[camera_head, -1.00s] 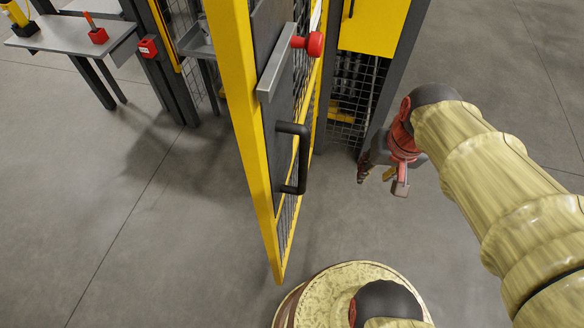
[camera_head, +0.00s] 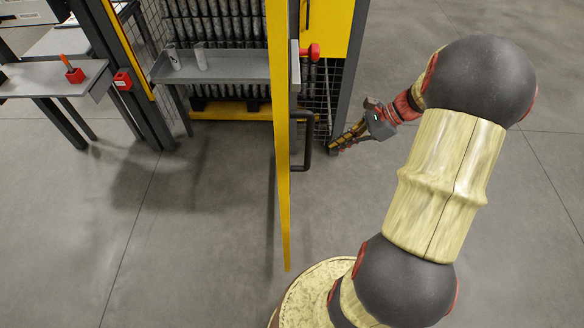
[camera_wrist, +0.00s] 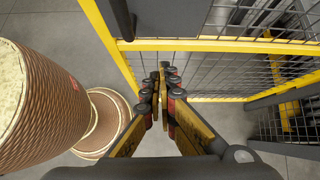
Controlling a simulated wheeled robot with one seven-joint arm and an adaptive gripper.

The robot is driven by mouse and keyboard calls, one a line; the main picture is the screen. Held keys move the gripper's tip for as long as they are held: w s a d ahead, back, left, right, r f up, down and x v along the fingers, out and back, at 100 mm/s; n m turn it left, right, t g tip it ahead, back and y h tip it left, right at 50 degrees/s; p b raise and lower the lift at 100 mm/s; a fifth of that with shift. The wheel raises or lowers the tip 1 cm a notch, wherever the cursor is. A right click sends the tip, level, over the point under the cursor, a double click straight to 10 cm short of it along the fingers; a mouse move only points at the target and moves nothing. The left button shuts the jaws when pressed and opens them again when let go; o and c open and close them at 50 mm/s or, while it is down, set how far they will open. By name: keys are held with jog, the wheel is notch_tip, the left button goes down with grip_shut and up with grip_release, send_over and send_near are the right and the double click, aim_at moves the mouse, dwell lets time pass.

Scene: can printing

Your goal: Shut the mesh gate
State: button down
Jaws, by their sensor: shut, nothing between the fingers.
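The mesh gate (camera_head: 283,170) stands open. In the head view it is nearly edge-on as a tall yellow frame, with a black pull handle (camera_head: 306,150) on its right face. My gripper (camera_head: 336,146) is to the right of the handle, its fingers pointing left and down toward the gate. The fingers are shut and empty. In the wrist view the shut fingers (camera_wrist: 165,85) are in front of the gate's yellow frame (camera_wrist: 205,45) and wire mesh. Whether the fingertips touch the gate cannot be told.
A side table (camera_head: 45,80) with a red holder is at far left. The floor on both sides is open.

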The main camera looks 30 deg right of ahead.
jog(key=w+a+r+b+x, duration=0.1)
jog(key=b+x, duration=0.3)
jog(key=x, duration=0.8)
jog(key=shift+a+r+m, duration=0.2)
jog(key=shift+a+m, duration=0.1)
jog(key=shift+a, duration=0.3)
jog(key=shift+w+a, duration=0.15)
